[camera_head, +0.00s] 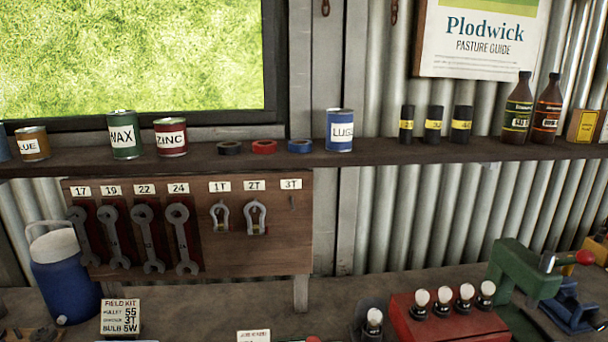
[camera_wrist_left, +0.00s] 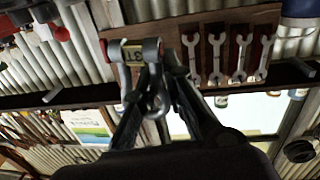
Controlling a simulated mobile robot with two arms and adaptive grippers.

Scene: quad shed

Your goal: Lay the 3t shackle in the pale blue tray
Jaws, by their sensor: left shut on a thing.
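In the head view the spot under the 3T label (camera_head: 291,184) on the brown tool board is bare. The 1T shackle (camera_head: 220,217) and the 2T shackle (camera_head: 255,217) hang beside it. Neither of my grippers shows in the head view. I cannot see the pale blue tray in either view.
Several spanners (camera_head: 147,238) hang on the board (camera_head: 280,245). A shelf (camera_head: 390,155) with cans and bottles runs above. On the bench stand a blue jug (camera_head: 65,275), a field kit card (camera_head: 121,317), a red bulb box (camera_head: 445,322) and a green press (camera_head: 520,285).

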